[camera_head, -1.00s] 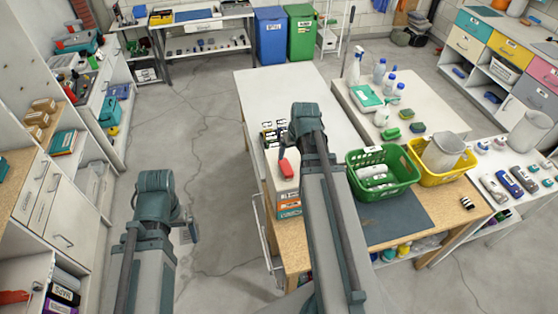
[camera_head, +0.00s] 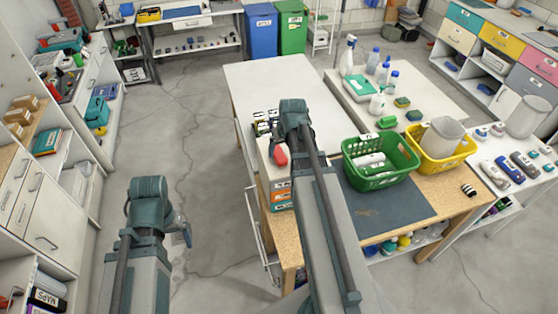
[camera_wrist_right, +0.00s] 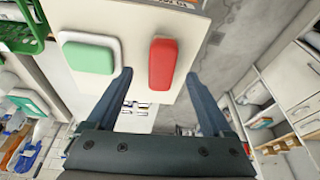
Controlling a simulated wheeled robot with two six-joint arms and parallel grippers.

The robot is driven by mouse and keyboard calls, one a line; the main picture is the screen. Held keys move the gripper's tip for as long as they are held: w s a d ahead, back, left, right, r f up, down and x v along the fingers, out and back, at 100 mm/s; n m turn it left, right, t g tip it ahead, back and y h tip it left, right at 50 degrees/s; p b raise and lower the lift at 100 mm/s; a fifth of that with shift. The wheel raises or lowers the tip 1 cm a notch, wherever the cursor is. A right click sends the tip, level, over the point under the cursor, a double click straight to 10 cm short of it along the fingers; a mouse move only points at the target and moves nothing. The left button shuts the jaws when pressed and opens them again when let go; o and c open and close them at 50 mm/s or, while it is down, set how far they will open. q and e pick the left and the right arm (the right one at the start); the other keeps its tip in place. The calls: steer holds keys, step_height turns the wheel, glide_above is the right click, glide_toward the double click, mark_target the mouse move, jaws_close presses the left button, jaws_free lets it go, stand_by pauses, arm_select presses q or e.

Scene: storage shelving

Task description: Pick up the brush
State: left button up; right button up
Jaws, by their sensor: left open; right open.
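A red block-shaped item with a pale edge (camera_wrist_right: 162,64) lies on a white surface in the right wrist view; it may be the brush, but I see no bristles. A green item with a white base (camera_wrist_right: 90,54) lies to its left. The red item also shows in the head view (camera_head: 280,155), beside my right arm. My right gripper (camera_wrist_right: 159,73) is open, its fingertips on either side of the red item's near end; contact cannot be told. My left gripper (camera_head: 184,230) is open and empty over the floor, mostly hidden by its wrist.
A green basket (camera_head: 412,164) and a yellow basket (camera_head: 465,146) stand on the worktable, right of my right arm. A dark mat (camera_head: 385,212) lies in front of them. Bottles and sponges sit on the white table behind. Open floor (camera_head: 215,150) lies between the left shelving and the table.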

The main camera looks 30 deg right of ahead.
mark_target(280, 154)
steer(key=shift+f, duration=0.1)
steer(key=b+x, duration=0.5)
steer(key=shift+w+a, duration=0.15)
steer(key=shift+w, duration=0.15)
jaws_close()
